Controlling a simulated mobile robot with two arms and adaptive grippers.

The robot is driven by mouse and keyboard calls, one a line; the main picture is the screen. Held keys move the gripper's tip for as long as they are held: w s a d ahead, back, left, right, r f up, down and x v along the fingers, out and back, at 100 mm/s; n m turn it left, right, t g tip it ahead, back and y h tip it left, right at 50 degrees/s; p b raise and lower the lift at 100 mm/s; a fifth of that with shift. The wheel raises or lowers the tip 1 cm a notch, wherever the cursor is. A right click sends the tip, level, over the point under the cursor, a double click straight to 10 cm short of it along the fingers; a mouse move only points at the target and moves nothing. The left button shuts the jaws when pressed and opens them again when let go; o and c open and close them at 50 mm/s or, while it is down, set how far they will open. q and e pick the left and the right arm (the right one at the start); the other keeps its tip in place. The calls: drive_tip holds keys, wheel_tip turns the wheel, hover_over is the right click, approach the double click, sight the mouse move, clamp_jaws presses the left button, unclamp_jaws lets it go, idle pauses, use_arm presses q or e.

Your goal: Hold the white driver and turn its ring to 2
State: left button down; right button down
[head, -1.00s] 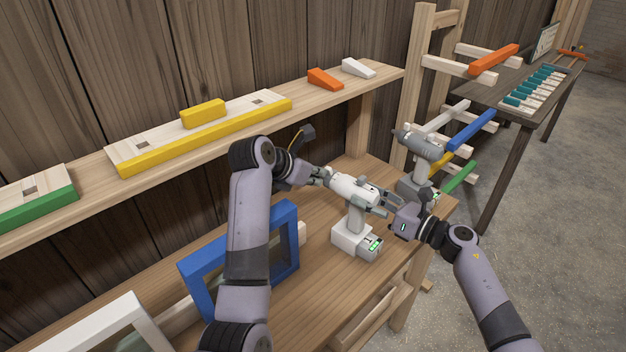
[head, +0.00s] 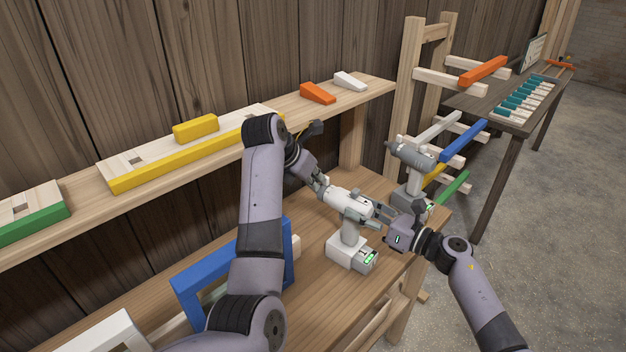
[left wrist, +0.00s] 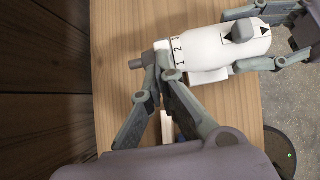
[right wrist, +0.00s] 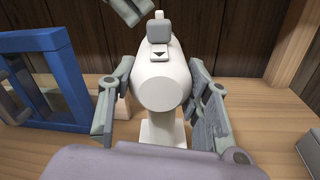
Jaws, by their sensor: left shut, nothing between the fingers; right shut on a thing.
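The white driver (head: 350,225) stands upright on the bench, its nose toward the upper left. Its ring with the numbers 1, 2 and 3 (left wrist: 175,46) shows near the nose in the left wrist view; which number is set I cannot tell. A grey knob (left wrist: 242,33) sits on top of its body. My left gripper (head: 321,186) is shut and empty; its fingertips (left wrist: 162,64) are together beside the ring and nose. Whether they touch it is unclear. My right gripper (head: 378,212) is shut on the rear of the driver's body (right wrist: 163,88), one finger on each side.
A grey driver (head: 410,165) stands behind at the right. A blue frame (head: 190,290) stands left of the white driver. A shelf (head: 240,150) with yellow, green, orange and white pieces runs above the bench. Bare bench (head: 320,300) lies in front.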

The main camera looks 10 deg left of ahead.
use_arm(q)
drive_tip(key=shift+r, duration=0.15)
wheel_tip(320, 180, up, 11)
drive_tip(key=s+a, duration=0.1)
drive_tip(key=s, duration=0.1)
idle(0.7)
drive_tip(key=shift+a, duration=0.1)
use_arm(e)
drive_tip(key=c, duration=0.8)
unclamp_jaws()
drive_tip(key=shift+o, duration=0.2)
